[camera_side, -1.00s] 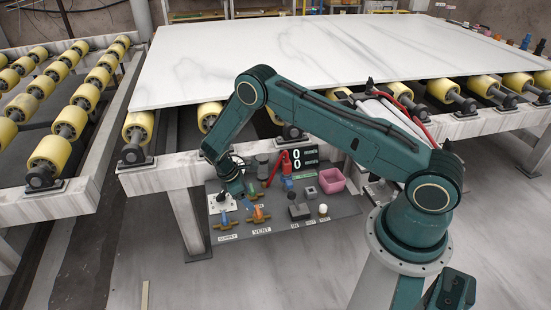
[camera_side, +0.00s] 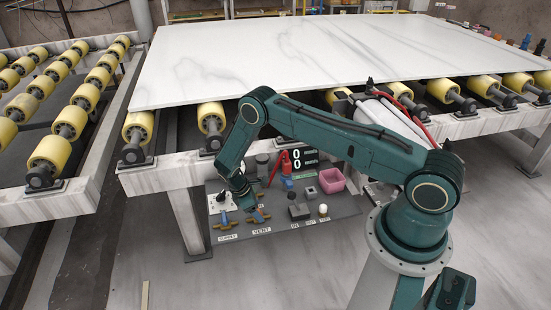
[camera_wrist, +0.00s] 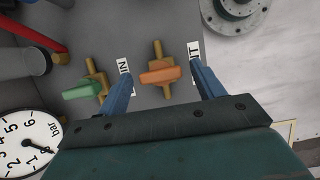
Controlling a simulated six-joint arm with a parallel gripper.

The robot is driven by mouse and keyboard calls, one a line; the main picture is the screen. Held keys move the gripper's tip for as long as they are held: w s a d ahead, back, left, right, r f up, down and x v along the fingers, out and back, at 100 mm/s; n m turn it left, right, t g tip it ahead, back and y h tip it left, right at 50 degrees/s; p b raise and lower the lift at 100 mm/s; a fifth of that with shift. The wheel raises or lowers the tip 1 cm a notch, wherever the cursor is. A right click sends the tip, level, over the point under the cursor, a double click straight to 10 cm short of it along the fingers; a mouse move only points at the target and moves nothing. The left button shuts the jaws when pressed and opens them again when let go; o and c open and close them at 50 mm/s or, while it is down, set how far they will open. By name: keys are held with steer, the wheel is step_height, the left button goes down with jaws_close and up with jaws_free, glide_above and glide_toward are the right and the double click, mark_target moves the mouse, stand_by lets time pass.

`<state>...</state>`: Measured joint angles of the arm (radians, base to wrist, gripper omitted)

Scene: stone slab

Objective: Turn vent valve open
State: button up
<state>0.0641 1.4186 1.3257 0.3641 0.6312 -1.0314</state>
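The vent valve has an orange handle (camera_wrist: 160,75) on a brass body in the wrist view. The handle lies across the brass pipe. A partly hidden label (camera_wrist: 194,50) ending in T is beside it. My gripper (camera_wrist: 163,82) is open, with one blue finger on each side of the handle and a small gap on both sides. In the side view my gripper (camera_side: 246,206) is low over the panel and hides most of this valve. The VENT label (camera_side: 262,231) shows in front of it.
A green-handled valve (camera_wrist: 83,91) is just left of my left finger. A pressure gauge (camera_wrist: 28,142) is at lower left. In the side view a blue-handled valve (camera_side: 224,219) by the SUPPLY label is close left.

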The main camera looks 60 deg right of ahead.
steer(key=c, duration=0.9)
steer(key=shift+o, duration=0.2)
steer(key=shift+m, duration=0.4)
steer(key=m, duration=0.2)
steer(key=m+g+y, duration=0.1)
steer(key=m, duration=0.1)
steer(key=shift+d+y, duration=0.15)
steer(key=shift+y, duration=0.15)
steer(key=m+y, duration=0.1)
steer(key=m, duration=0.3)
steer(key=shift+w+d+m+y, duration=0.1)
steer(key=shift+m+y, duration=0.3)
steer(key=m+y, duration=0.1)
steer(key=m, duration=0.3)
steer(key=shift+d+y, duration=0.15)
steer(key=shift+y, duration=0.25)
steer(key=shift+m+t+y, duration=0.5)
steer(key=shift+m+y, duration=0.1)
steer(key=shift+m, duration=1.6)
steer(key=o, duration=1)
